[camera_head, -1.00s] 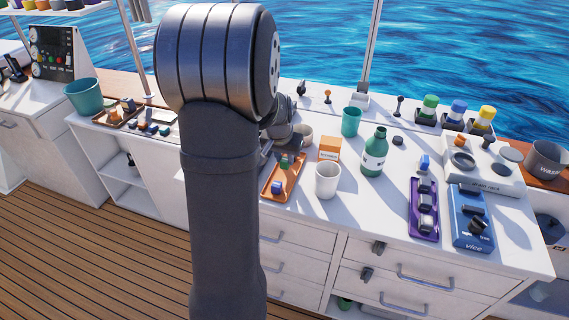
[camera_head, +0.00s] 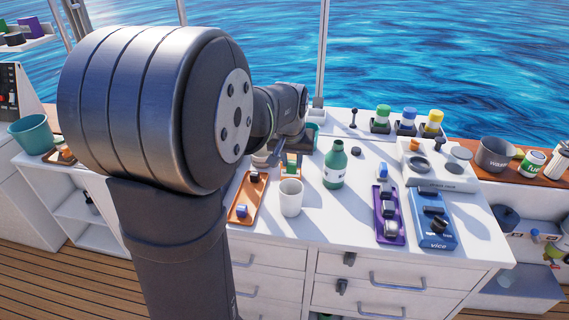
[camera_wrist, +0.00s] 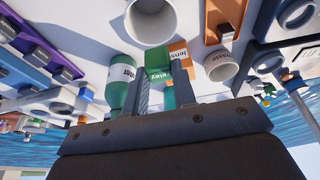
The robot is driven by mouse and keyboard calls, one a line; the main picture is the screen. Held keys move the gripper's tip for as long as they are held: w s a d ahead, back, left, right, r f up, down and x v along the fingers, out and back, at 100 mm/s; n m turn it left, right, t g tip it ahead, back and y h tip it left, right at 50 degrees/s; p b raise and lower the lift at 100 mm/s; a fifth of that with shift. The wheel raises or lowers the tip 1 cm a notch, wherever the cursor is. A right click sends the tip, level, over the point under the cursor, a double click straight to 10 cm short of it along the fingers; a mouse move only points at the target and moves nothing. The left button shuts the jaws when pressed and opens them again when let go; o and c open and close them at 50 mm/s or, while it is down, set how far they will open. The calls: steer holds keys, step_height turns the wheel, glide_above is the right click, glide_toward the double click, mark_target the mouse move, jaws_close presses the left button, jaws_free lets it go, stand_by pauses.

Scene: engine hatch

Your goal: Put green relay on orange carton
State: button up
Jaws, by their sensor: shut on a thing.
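The green relay (camera_wrist: 159,75) is held between the two fingers of my gripper (camera_wrist: 161,68) in the wrist view. In the head view the green relay (camera_head: 291,158) shows above the white cup, near the end of my arm. The orange carton (camera_wrist: 180,52), with a white label, lies just beyond the relay in the wrist view, partly covered by a fingertip. I cannot tell whether relay and carton touch. In the head view the carton is mostly hidden behind the relay and gripper.
A white cup (camera_head: 291,197) and a green bottle (camera_head: 335,165) stand close to the carton. An orange tray (camera_head: 240,192) with other small parts lies to the left. A purple tray (camera_head: 389,228) and a blue vice (camera_head: 432,219) are to the right.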

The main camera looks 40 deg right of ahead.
steer(key=s+d+r, duration=0.1)
steer(key=d+r, duration=0.5)
steer(key=d, duration=0.4)
glide_toward(292, 156)
steer(key=shift+w+d+f, duration=0.4)
steer(key=shift+w+d, duration=0.05)
steer(key=shift+w, duration=0.05)
steer(key=shift+f, duration=1.95)
steer(key=shift+f, duration=0.1)
steer(key=o, duration=1)
steer(key=v, duration=1.2)
steer(key=shift+s, duration=0.1)
